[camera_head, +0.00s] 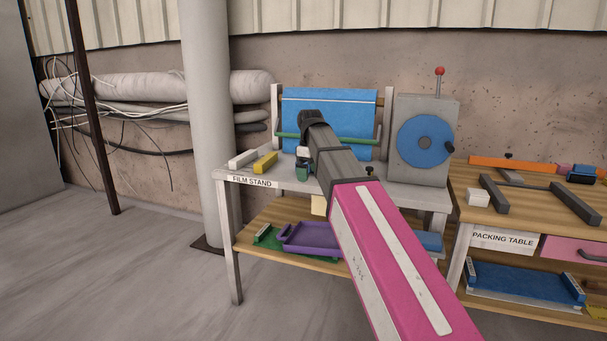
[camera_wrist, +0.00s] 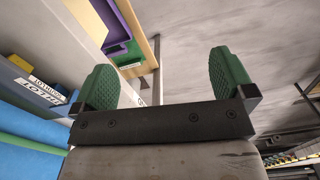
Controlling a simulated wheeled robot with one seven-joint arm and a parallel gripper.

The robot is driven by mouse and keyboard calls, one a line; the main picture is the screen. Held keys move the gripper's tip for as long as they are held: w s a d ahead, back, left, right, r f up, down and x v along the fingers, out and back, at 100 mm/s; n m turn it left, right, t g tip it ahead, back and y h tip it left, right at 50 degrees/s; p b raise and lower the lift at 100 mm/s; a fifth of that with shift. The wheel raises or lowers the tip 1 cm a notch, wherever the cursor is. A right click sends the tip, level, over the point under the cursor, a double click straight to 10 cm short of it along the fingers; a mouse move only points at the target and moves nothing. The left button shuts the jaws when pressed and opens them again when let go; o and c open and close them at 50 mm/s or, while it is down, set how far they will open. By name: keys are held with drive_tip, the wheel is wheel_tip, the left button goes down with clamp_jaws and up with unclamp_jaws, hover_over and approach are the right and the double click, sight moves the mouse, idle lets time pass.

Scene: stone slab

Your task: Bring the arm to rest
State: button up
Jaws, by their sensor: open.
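My gripper (camera_wrist: 165,82) is open and empty in the wrist view, its two green pads wide apart with grey floor between and beyond them. In the head view my gripper (camera_head: 303,165) shows only partly, at the front edge of the film stand (camera_head: 219,175); my pink and grey arm reaches up from the lower right and hides part of the stand. The stand also shows in the wrist view (camera_wrist: 88,22), to the left of the pads. I cannot tell the exact gap between the gripper and the stand.
A blue sheet on a roller (camera_head: 330,108) and a grey box with a blue disc (camera_head: 425,140) are on the stand. A yellow block (camera_head: 265,162) and a white block (camera_head: 243,158) lie near its left end. The packing table (camera_head: 470,212) stands right. Floor at left is clear.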

drive_tip(key=s+d+f+m, duration=0.3)
drive_tip(key=d+f, duration=0.1)
drive_tip(key=f, duration=0.7)
drive_tip(key=s+d+f+m, duration=0.3)
drive_tip(key=d+f, duration=0.2)
drive_tip(key=f, duration=0.6)
drive_tip(key=s+d+f+m, duration=0.3)
drive_tip(key=s+f, duration=0.3)
drive_tip(key=f, duration=0.2)
drive_tip(key=s+d+f+m, duration=0.3)
drive_tip(key=s+d+f, duration=0.2)
drive_tip(key=f, duration=0.4)
drive_tip(key=shift+s, duration=0.75)
